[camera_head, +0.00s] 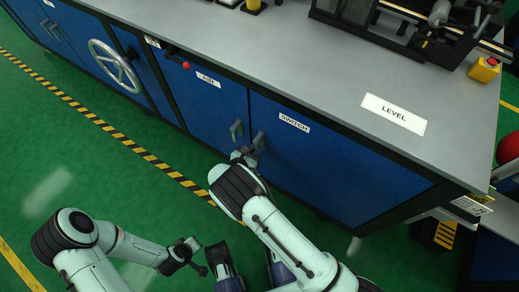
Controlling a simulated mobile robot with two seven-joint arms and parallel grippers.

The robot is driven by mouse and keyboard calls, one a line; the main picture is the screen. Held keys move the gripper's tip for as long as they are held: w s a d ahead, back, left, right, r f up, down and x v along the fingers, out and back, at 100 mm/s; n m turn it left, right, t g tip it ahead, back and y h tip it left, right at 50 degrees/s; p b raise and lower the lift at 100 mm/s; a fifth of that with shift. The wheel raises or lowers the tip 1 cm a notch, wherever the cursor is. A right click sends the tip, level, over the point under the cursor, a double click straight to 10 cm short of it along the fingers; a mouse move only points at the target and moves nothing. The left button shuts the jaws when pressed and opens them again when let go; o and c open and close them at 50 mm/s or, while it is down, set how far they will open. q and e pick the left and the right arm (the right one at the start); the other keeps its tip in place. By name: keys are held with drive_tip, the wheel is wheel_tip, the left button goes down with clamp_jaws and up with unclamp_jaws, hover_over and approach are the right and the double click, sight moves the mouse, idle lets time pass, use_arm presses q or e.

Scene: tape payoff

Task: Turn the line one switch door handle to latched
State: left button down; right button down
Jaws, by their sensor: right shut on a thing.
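The switch door (330,175) is a blue cabinet panel with a white SWITCH label (294,123), on the front of the grey-topped bench. Its handle (258,141) is a small grey lever near the door's left edge. My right gripper (246,154) is at that handle and shut on it, and partly hides it. The handle's exact angle is hard to tell. My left gripper (196,257) is low in the view, over the green floor, away from the cabinet. Its fingers are too small to judge.
A neighbouring door with a similar handle (236,131) stands just left of the switch handle. Further left are a red knob (186,65) and a grey handwheel (115,66). A LEVEL label (393,114) lies on the worktop (300,60). Striped tape (135,147) runs along the open floor.

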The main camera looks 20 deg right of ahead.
use_arm(q)
drive_tip(key=shift+w+r, duration=0.15)
use_arm(e)
drive_tip(key=shift+w+a+m, duration=0.15)
drive_tip(key=shift+w+m, duration=0.05)
drive_tip(key=shift+m, duration=0.1)
idle(0.3)
drive_tip(key=c, duration=1.1)
unclamp_jaws()
use_arm(q)
drive_tip(key=shift+r, duration=0.1)
use_arm(e)
drive_tip(key=shift+a, duration=0.15)
use_arm(q)
drive_tip(key=shift+g+h, duration=0.3)
drive_tip(key=shift+g, duration=0.1)
drive_tip(key=shift+s+d+r+p, duration=0.55)
drive_tip(key=shift+s+r+p, duration=0.2)
drive_tip(key=shift+s, duration=0.1)
drive_tip(key=shift+s+d+r+p, duration=0.5)
drive_tip(key=shift+s+r+p, duration=0.15)
drive_tip(key=shift+s+r, duration=0.15)
use_arm(e)
drive_tip(key=shift+v, duration=6.65)
drive_tip(key=shift+s+r, duration=0.15)
